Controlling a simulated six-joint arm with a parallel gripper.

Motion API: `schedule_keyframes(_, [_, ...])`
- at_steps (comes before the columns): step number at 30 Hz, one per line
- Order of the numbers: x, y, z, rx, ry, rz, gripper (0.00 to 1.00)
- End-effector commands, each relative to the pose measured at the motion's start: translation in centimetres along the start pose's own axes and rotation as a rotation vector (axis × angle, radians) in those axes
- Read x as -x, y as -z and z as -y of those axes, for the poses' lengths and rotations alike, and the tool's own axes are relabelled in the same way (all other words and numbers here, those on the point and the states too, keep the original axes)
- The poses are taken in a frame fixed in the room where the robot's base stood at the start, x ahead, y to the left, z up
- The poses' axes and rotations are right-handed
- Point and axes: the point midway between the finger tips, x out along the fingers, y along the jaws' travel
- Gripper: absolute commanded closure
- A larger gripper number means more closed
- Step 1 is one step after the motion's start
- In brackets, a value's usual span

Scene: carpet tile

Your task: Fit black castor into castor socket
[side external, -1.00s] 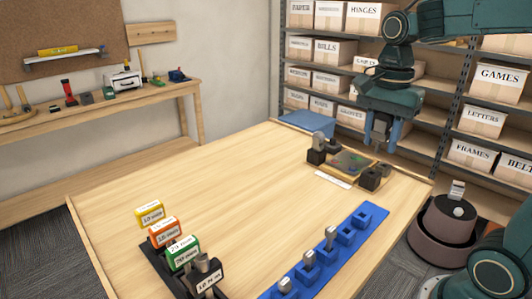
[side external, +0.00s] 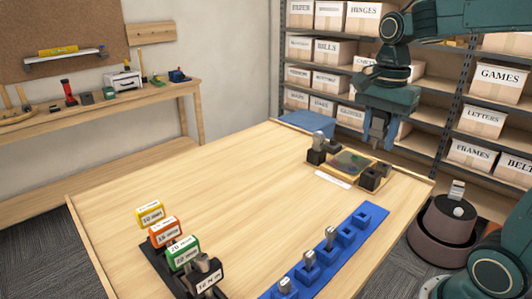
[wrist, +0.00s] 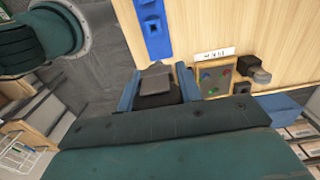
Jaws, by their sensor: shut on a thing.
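My gripper (side external: 378,138) hangs above the right back part of the table, near the wooden board. In the wrist view its two blue fingers (wrist: 156,92) are shut on a dark piece, seemingly the black castor (wrist: 155,82); its lower end is unclear. The wooden board (side external: 338,172) carries a greenish panel and black blocks. A grey-topped black block (side external: 316,156) stands at its left end and another black block (side external: 370,179) at its front right. I cannot tell which block is the castor socket. The held piece is apart from the board.
A blue rack (side external: 371,216) with several grey-topped pieces runs along the table's right side. A dark rack with coloured label cards (side external: 183,252) stands at the front left. A white label strip (side external: 332,180) lies before the board. The table's middle is clear.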

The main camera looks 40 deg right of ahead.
Motion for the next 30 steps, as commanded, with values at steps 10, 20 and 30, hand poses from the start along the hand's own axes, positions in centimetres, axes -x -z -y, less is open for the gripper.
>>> schedule_keyframes(10, [-3.3, 6.5, 3.3, -0.008, -0.003, 0.002, 0.9])
schedule_keyframes(20, [-6.9, 13.0, 4.8, -0.005, -0.001, 0.001, 0.9])
schedule_keyframes(30, [-7.9, 14.6, 4.9, -0.002, 0.001, 0.0, 0.9])
